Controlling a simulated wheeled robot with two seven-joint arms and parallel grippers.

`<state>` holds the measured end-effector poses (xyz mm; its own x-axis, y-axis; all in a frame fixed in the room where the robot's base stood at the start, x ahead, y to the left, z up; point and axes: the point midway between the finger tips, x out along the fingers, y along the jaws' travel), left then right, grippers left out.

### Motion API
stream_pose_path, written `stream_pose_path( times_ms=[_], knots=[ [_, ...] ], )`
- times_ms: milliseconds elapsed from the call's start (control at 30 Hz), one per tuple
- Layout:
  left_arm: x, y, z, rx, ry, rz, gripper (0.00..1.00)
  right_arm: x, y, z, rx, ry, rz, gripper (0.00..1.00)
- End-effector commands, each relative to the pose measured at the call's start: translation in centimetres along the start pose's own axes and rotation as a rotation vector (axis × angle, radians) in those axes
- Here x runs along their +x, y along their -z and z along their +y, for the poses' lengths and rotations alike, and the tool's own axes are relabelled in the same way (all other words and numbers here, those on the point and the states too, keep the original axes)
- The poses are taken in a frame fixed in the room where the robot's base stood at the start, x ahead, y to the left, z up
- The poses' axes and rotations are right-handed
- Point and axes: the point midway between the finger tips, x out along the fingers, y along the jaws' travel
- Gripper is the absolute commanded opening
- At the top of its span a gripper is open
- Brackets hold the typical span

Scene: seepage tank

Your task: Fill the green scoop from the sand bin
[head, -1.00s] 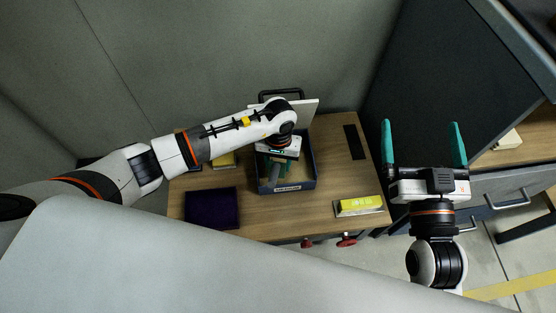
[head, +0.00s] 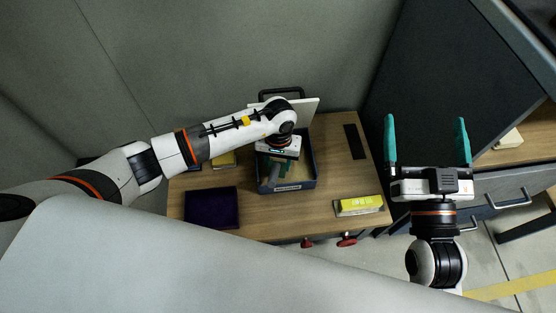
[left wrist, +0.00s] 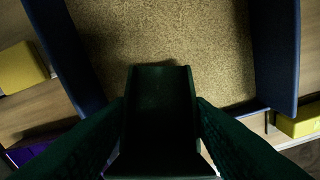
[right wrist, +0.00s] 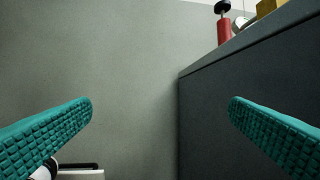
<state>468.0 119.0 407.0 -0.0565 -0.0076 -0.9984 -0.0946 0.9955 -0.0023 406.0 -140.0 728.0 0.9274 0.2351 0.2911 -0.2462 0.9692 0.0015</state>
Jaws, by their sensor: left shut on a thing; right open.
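The sand bin (head: 312,183) is a dark blue open box with a label on its front, standing on the wooden table. Tan sand (left wrist: 165,35) covers its floor in the left wrist view. My left gripper (head: 273,160) points down into the bin and is shut on the green scoop (left wrist: 160,105). The scoop lies over the sand near one bin wall; its inside is dark and I see no clear sand in it. Whether its lip touches the sand I cannot tell. My right gripper (head: 427,122) is open and empty, off the table's right side.
A dark purple mat (head: 212,208) lies left of the bin and a yellow-topped block (head: 358,205) lies right. A yellow block (head: 223,161) and a black strip (head: 355,142) lie farther back. A pale panel (head: 308,108) stands behind the bin. A dark cabinet (head: 430,75) is at the right.

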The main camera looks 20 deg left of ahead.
Motion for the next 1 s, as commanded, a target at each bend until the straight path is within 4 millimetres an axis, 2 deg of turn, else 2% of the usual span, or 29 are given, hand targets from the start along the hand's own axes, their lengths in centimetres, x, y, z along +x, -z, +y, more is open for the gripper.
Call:
stream_pose_path(
  times_ms=[1000],
  knots=[
    [0.4, 0.0, 0.0, 0.000, 0.000, 0.000, 0.21, 0.1, -1.9, 0.4, 0.006, -0.009, -0.133, 1.00]
  ],
)
